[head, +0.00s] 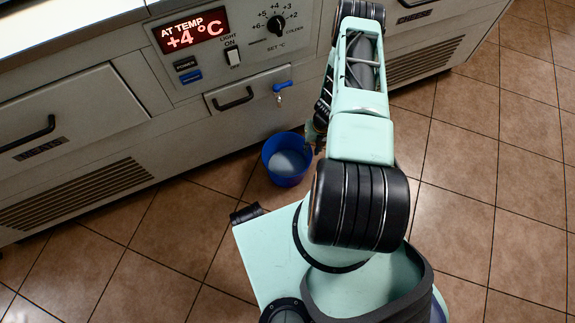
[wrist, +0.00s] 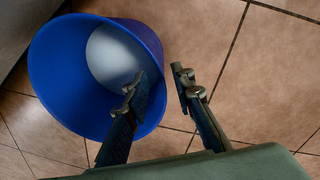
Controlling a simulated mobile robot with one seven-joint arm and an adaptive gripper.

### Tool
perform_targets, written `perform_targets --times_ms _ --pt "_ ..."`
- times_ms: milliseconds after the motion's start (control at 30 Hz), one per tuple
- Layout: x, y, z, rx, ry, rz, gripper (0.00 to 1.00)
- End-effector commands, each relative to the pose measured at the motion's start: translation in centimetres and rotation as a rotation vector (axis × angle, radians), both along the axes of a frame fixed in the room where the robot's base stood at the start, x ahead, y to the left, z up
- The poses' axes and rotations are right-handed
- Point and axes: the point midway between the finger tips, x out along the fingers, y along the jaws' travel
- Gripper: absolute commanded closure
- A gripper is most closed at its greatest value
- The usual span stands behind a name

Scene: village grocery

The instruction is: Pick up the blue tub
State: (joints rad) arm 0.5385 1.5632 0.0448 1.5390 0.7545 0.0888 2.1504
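The blue tub (head: 287,178) stands on the tiled floor in front of the cabinet, below the small blue tap. It holds something pale at its bottom. In the wrist view the tub (wrist: 62,72) fills the upper left, and I look down into its open top. My gripper (wrist: 160,82) is open, its two fingers apart. The left finger overlaps the tub's inside and the right finger is outside it, with the tub's right wall between them. Whether either finger touches the wall I cannot tell. In the head view my gripper (head: 318,137) is partly hidden by my arm, at the tub's right side.
The cabinet front (head: 190,140) rises close behind the tub, with a display reading +4 °C (head: 190,32), a drawer handle (head: 234,98) and the blue tap (head: 282,87) above. The tiled floor (head: 480,170) is clear on the right and at the lower left.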

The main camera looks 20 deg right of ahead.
Motion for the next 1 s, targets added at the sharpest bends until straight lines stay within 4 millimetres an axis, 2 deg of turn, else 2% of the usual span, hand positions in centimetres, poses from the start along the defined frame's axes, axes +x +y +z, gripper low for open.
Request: perform_targets --times_ms 33,267,533,800,1000 --pt "0.0 0.1 -0.8 0.000 0.001 0.001 0.77" --pt "0.0 0.3 -2.1 0.000 0.001 0.001 0.77" --pt "0.2 0.8 -6.1 0.001 -0.001 0.003 0.77" --pt "0.2 0.8 -6.3 0.000 0.001 0.004 0.77" --pt "0.2 0.8 -6.3 0.000 0.001 0.003 0.99"
